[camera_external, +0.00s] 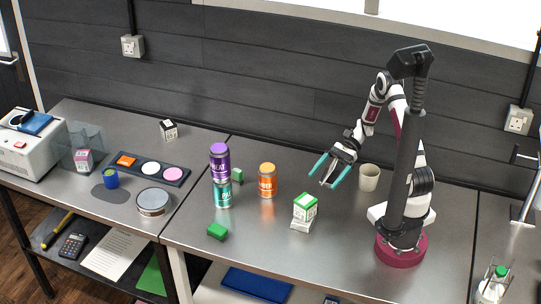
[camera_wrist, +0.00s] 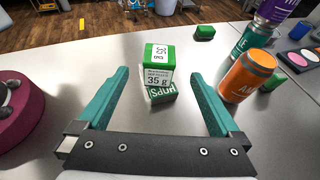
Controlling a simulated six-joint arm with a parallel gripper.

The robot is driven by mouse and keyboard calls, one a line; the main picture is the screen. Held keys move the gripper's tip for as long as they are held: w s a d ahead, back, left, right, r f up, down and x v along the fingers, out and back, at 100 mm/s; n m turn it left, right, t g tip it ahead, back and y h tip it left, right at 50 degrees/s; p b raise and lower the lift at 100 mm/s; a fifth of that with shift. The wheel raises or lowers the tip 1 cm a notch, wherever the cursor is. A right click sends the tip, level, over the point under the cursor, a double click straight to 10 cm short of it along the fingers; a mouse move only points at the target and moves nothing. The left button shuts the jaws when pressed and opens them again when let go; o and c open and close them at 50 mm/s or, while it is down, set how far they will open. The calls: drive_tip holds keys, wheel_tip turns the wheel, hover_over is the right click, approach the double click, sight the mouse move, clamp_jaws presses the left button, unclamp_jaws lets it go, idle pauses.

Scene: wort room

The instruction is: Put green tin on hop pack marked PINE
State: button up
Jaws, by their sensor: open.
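The likeliest green tin is a teal-green tin (camera_external: 222,195) standing upright, with a purple tin (camera_external: 219,163) stacked on top of it. In the wrist view the teal tin (camera_wrist: 248,40) is partly hidden behind an orange tin (camera_wrist: 246,76). A white box with a green top (camera_external: 304,203) sits on a white base or pack (camera_external: 300,225). In the wrist view that box (camera_wrist: 159,62) reads "35 g"; I cannot read PINE on it. My gripper (camera_external: 328,184) is open and empty, above the counter and right of the box. The box appears between and beyond the fingertips (camera_wrist: 158,78), untouched.
The orange tin (camera_external: 267,180) stands between the stack and the box. A beige cup (camera_external: 369,177) stands right of my gripper.

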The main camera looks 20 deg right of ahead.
drive_tip(key=s+d+r+n+t+h, duration=0.2)
drive_tip(key=s+d+r+n+h, duration=0.2)
drive_tip(key=s, duration=0.4)
drive_tip(key=s+d+r+n+t+h, duration=0.2)
drive_tip(key=s+d+r+n+h, duration=0.2)
drive_tip(key=s+d+r+h, duration=0.1)
wheel_tip(320, 180, up, 3)
drive_tip(key=s+h, duration=0.1)
drive_tip(key=s, duration=0.1)
drive_tip(key=shift+s+d+f+t+h, duration=0.2)
drive_tip(key=shift+s+t+h, duration=0.2)
